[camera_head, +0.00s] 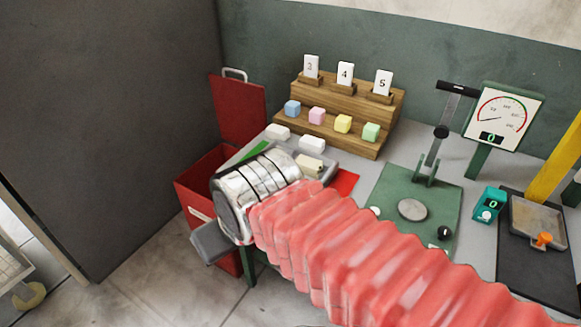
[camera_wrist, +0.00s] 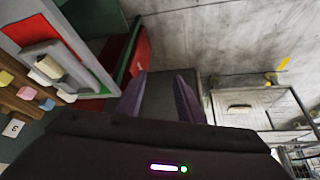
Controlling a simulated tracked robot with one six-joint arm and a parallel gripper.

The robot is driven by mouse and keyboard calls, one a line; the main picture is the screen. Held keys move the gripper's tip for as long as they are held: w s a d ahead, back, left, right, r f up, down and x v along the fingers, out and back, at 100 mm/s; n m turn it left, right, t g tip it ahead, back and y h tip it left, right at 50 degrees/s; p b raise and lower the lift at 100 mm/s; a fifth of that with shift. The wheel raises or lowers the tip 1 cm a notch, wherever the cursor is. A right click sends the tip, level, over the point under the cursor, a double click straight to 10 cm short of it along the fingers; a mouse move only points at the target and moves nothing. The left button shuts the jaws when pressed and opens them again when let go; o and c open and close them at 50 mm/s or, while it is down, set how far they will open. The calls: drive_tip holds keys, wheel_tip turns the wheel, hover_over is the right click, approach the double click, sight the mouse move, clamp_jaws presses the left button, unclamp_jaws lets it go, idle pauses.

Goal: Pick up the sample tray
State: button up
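A grey tray (camera_head: 329,169) lies on the bench in front of the wooden rack. It carries white foam blocks (camera_head: 312,144) and a cream block (camera_head: 309,167), and my arm hides part of it. I take it to be the sample tray. In the wrist view the tray (camera_wrist: 68,82) is at the upper left, outside the fingers. My gripper (camera_wrist: 160,76) has its two dark fingers spread, with nothing held between them.
A red bin (camera_head: 188,188) with a raised lid stands left of the bench. The wooden rack (camera_head: 372,147) holds colored cubes and number cards. A green press (camera_head: 385,190), a gauge (camera_head: 500,116) and a black mat (camera_head: 508,259) are to the right. A dark wall stands at left.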

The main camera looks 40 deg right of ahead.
idle(0.3)
drive_tip(key=w+d+f+m+y, duration=0.7)
drive_tip(key=d+m, duration=0.4)
drive_tip(key=m, duration=0.6)
drive_tip(key=d+f+m+t+h, duration=0.1)
drive_tip(key=d+f+m+t, duration=0.1)
drive_tip(key=d+m, duration=0.3)
drive_tip(key=d+f+m+t, duration=0.2)
drive_tip(key=d+m, duration=0.3)
drive_tip(key=d, duration=0.5)
drive_tip(key=w+d+f+m+t+h, duration=0.1)
drive_tip(key=d+m+t, duration=0.2)
drive_tip(key=d+m, duration=0.2)
drive_tip(key=shift+w+d+f+h, duration=0.1)
drive_tip(key=shift+d+f+h, duration=0.1)
drive_tip(key=shift+d, duration=0.65)
drive_tip(key=shift+d+f+h, duration=0.1)
drive_tip(key=shift+d+f, duration=0.1)
drive_tip(key=shift+d, duration=0.6)
drive_tip(key=shift+w+a, duration=0.1)
drive_tip(key=shift+x, duration=4.2)
